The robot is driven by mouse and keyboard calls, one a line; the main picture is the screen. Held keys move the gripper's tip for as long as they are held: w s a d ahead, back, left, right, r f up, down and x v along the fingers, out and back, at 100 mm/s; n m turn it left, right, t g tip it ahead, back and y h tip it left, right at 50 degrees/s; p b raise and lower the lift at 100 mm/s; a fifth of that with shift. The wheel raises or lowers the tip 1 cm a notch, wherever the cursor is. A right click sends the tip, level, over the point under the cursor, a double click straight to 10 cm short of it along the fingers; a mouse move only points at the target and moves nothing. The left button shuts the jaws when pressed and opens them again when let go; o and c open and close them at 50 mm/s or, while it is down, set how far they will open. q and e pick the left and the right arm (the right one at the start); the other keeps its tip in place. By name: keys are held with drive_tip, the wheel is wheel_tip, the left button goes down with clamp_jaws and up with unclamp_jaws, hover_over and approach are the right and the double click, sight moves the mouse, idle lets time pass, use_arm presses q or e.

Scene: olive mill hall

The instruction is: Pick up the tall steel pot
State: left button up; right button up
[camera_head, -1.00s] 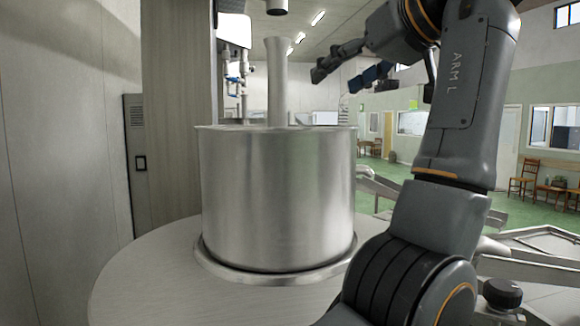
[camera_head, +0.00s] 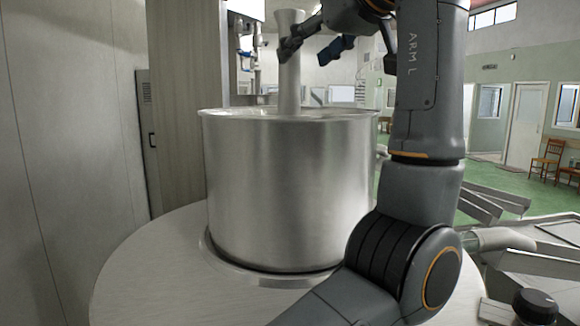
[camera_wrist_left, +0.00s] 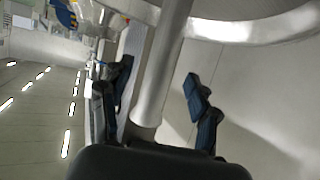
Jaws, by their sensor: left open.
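A wide, tall steel pot (camera_head: 285,190) stands upright on a round pale top in the middle of the head view. A slim steel post with a flared top (camera_head: 290,80) rises behind its front rim; whether it belongs to the pot I cannot tell. My left gripper (camera_head: 312,48) is open above the pot's rim, close to the upper part of the post. In the left wrist view its fingers (camera_wrist_left: 158,100) lie on either side of a slim steel shape (camera_wrist_left: 165,60), with no clear contact. Part of a broad steel rim (camera_wrist_left: 250,28) curves across the top right. My right gripper is not visible.
The round pale top (camera_head: 150,260) has bare room left of the pot. A grey wall panel (camera_head: 65,130) stands at the left. Steel machine parts (camera_head: 500,200) lie to the right, beyond my left arm. Chairs (camera_head: 547,160) stand far off on the green floor.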

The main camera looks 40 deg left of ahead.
sight(295, 66)
use_arm(q)
drive_tip(key=shift+a+f+p, duration=0.2)
drive_tip(key=shift+a+p, duration=0.15)
drive_tip(key=shift+a, duration=0.05)
drive_tip(key=p+x, duration=0.1)
drive_tip(key=x, duration=0.2)
drive_tip(key=shift+a+f, duration=0.15)
drive_tip(key=shift+f, duration=0.1)
drive_tip(key=shift+w+a+f, duration=0.15)
drive_tip(key=shift+a+f, duration=0.1)
drive_tip(key=shift+a, duration=0.05)
drive_tip(key=shift+d, duration=0.2)
drive_tip(key=shift+c, duration=1.1)
drive_tip(key=shift+d+r, duration=0.1)
drive_tip(key=c, duration=0.4)
clamp_jaws()
drive_tip(key=shift+r, duration=0.15)
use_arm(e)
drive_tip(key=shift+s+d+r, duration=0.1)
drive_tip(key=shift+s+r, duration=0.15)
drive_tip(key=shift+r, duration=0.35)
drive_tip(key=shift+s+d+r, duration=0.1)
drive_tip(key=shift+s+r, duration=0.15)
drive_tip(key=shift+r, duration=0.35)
